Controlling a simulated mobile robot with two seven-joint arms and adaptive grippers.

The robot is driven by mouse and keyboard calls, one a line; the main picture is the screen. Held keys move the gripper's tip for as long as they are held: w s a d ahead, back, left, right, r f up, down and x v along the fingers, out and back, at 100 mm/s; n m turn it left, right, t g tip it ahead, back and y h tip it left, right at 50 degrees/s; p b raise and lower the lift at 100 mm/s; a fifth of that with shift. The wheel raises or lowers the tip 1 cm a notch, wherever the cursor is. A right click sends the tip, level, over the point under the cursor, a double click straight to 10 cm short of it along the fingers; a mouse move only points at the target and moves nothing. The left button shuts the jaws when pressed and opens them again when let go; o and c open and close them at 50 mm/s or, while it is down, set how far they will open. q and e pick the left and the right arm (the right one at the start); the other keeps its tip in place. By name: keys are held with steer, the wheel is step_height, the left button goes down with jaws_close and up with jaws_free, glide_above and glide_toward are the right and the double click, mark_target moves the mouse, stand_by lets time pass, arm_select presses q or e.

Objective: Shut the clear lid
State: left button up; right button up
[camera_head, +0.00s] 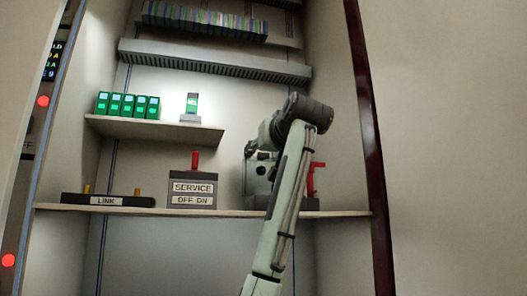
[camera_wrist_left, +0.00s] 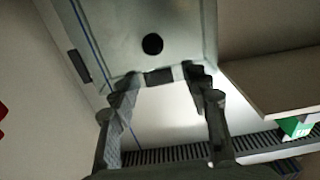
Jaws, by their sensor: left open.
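I cannot make out a clear lid for sure. In the left wrist view, which looks upside down, a pale grey-green panel (camera_wrist_left: 190,25) with a round black spot may be it or part of its box. My left gripper (camera_wrist_left: 162,78) is open, its two fingers either side of a dark block at the panel's edge; I cannot tell whether they touch it. In the head view my left arm covers much of a grey box-like shape (camera_head: 254,180) on the lower shelf. My right gripper is not in view.
A red lever (camera_head: 317,180) stands right of my arm. Left are a SERVICE switch box (camera_head: 192,194) and a LINK bar (camera_head: 105,201). Green modules (camera_head: 128,106) stand on the upper shelf (camera_head: 160,129). A slotted rail (camera_head: 215,63) crosses above. Cabinet walls close both sides.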

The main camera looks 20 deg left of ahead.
arm_select(q)
steer(key=shift+w+a, duration=0.1)
steer(key=shift+w, duration=0.05)
steer(key=shift+c, duration=0.6)
jaws_close()
